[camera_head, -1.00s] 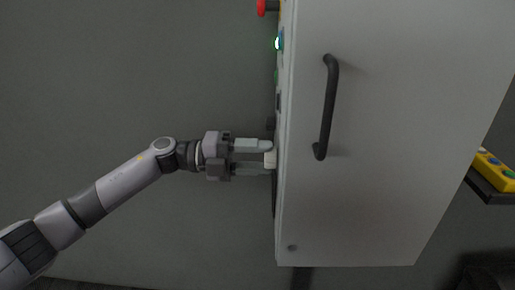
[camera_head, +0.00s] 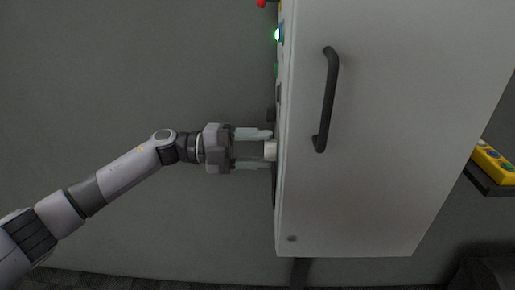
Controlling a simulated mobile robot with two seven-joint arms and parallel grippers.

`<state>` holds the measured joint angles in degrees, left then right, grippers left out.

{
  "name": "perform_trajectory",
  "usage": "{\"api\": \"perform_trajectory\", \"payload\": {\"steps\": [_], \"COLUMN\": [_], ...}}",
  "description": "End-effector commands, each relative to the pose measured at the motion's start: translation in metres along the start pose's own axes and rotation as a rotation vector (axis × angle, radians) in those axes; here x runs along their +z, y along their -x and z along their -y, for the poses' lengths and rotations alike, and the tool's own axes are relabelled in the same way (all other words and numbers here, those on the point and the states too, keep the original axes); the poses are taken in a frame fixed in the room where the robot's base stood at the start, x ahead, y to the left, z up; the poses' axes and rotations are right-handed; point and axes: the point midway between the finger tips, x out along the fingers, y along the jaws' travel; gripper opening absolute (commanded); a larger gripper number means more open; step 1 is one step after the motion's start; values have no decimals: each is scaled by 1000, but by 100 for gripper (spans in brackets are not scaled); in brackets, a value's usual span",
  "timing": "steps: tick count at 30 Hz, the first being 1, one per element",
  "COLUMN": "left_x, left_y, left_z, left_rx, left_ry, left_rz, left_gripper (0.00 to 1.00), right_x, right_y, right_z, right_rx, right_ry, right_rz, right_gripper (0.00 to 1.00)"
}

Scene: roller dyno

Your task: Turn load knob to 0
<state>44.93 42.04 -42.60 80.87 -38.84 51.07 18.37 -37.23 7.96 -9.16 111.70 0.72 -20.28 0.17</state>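The load knob, a small pale cylinder (camera_head: 270,151), sticks out from the left-facing panel of the grey cabinet (camera_head: 385,150). The panel is seen nearly edge-on, so the knob's dial and setting cannot be read. My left gripper (camera_head: 254,149) is open in front of the knob. Its two fingers lie above and below the knob's level, with a visible gap to the knob. My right gripper is not in view.
A black handle (camera_head: 327,100) is on the cabinet's near side. A yellow button box (camera_head: 493,162) is at right. Left of the cabinet is clear.

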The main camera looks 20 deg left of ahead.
Motion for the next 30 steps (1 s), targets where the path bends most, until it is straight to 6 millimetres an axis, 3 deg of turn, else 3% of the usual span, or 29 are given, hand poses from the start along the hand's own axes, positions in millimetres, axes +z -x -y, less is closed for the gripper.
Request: {"api": "perform_trajectory", "payload": {"steps": [11,24,30], "left_x": [0,1,0], "left_y": [2,64,72], "left_z": [-1,-2,0], "left_rx": [1,1,0], "left_ry": [-2,-2,-2], "left_rz": [0,1,0], "left_gripper": [72,72,72], "right_x": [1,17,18], "right_y": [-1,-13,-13], "right_z": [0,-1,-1], "right_rx": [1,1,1], "right_ry": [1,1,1], "right_rz": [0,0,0], "right_gripper": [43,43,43]}}
